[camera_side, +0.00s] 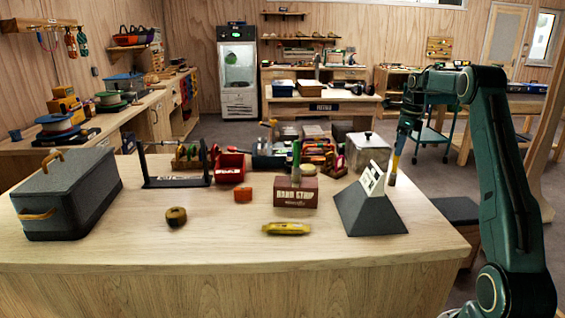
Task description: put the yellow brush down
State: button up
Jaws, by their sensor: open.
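A yellow elongated object (287,228), which looks like the yellow brush, lies flat near the front middle of the wooden table (230,250). Its bristles cannot be made out. My gripper (394,172) is at the right, pointing down beside the dark sloped stand with a white card (371,203). It is open, well to the right of the yellow object and apart from it. The fingers are small in this view, and their gap does not show clearly.
A box with a green-handled item (296,191) stands behind the yellow object. A large grey case (68,196) fills the left end. The front strip of table is clear.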

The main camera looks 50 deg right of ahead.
jog(key=shift+r, duration=0.3)
dwell(0.4)
jog(key=shift+a+r, duration=0.1)
jog(key=shift+a, duration=0.1)
jog(key=a+r+n+t, duration=0.1)
jog(key=a+r+n, duration=0.35)
jog(key=a, duration=0.55)
jog(key=a+r+n+h, duration=0.1)
jog(key=a+r+n, duration=0.4)
jog(key=a, duration=0.4)
jog(key=a+r+n+t, duration=0.1)
jog(key=a+r+n, duration=0.2)
jog(key=a+n, duration=0.55)
jog(key=s+a+f+n+t, duration=0.1)
jog(key=s+a+f+n, duration=0.2)
jog(key=s+a+n, duration=0.4)
jog(key=s+a+f+n+t, duration=0.1)
jog(key=s+a+f+n, duration=0.2)
jog(key=s+a+n, duration=0.5)
jog(key=s+a, duration=0.3)
jog(key=shift+y, duration=0.3)
